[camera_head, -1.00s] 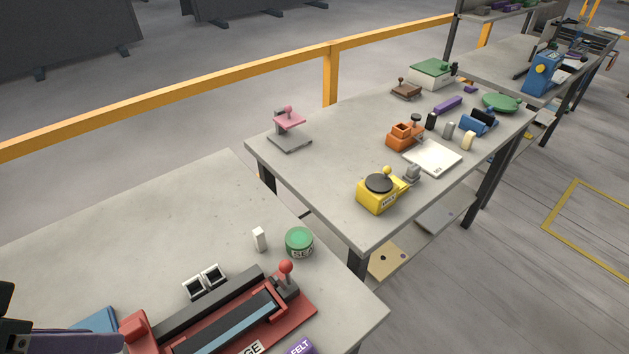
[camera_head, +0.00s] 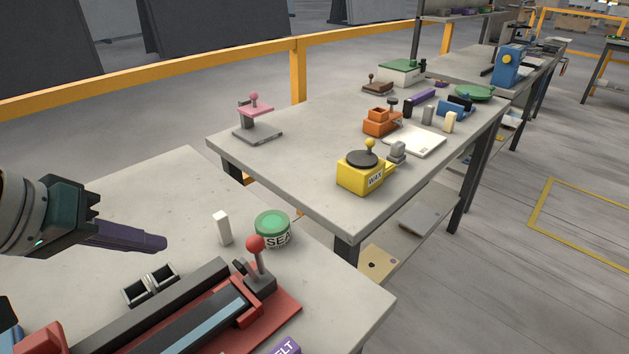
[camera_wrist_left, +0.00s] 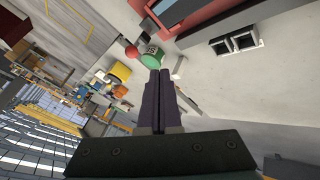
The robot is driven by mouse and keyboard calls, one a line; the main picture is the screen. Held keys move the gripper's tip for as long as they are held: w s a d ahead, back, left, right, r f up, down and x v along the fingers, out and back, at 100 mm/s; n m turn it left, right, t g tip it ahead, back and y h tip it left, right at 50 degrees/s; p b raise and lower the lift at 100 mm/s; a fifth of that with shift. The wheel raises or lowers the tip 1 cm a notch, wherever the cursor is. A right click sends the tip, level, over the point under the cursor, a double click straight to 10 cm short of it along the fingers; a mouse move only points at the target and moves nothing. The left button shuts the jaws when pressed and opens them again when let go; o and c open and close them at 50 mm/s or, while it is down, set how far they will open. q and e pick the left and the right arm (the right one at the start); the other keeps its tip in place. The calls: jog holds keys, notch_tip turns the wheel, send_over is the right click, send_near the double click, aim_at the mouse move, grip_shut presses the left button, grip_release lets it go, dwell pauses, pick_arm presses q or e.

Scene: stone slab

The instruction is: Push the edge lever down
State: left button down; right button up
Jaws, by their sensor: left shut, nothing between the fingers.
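The edge lever is a grey stem with a red ball knob (camera_head: 256,243). It stands upright at the far right end of a red and black device (camera_head: 190,310) on the near table. In the left wrist view the red knob (camera_wrist_left: 131,52) shows at the upper middle, beside the green tin. My left gripper (camera_head: 163,243) is in the air left of the lever, above the table. Its purple fingers are shut and empty, and they point towards the lever side. They also show in the left wrist view (camera_wrist_left: 159,72). My right gripper is not in view.
A green tin (camera_head: 272,229) and a white block (camera_head: 222,228) stand just behind the lever. A black twin-frame piece (camera_head: 150,285) lies left of it. A purple block (camera_head: 287,346) is at the front edge. A second table (camera_head: 290,180) holds a yellow wax pot (camera_head: 361,171).

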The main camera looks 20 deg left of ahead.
pick_arm(q)
jog(key=b, duration=0.1)
send_near(257, 258)
jog(key=w+a+f, duration=0.2)
jog(key=f, duration=0.1)
jog(key=shift+w+f, duration=0.15)
jog(key=shift+w, duration=0.2)
jog(key=shift+w+d, duration=0.25)
